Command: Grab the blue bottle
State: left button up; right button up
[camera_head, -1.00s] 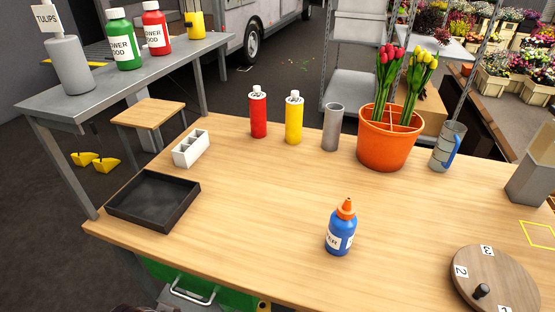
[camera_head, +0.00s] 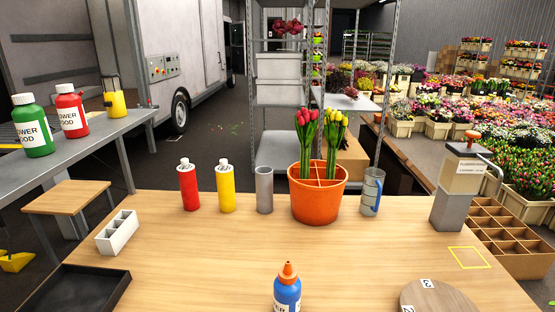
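The blue bottle (camera_head: 287,294) with an orange nozzle cap stands upright near the front middle of the wooden table (camera_head: 190,262). Its lower part is cut off by the bottom edge of the head view. It carries a white label, partly visible. Neither of my grippers shows in the head view.
A red bottle (camera_head: 189,187), a yellow bottle (camera_head: 226,188), a grey cylinder (camera_head: 264,190), an orange pot (camera_head: 319,203) with tulips and a measuring jug (camera_head: 372,192) line the back. A black tray (camera_head: 118,286) and white holder (camera_head: 117,232) are left. A round numbered disc (camera_head: 436,299) is front right.

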aim_at(287, 298)
jog(key=k+j+u, duration=0.1)
jog(key=j, duration=0.35)
jog(key=k+j+u, duration=0.1)
jog(key=j, duration=0.4)
jog(key=k+j+u, duration=0.1)
jog(key=j, duration=0.35)
jog(key=k+j+u, duration=0.1)
jog(key=j, duration=0.4)
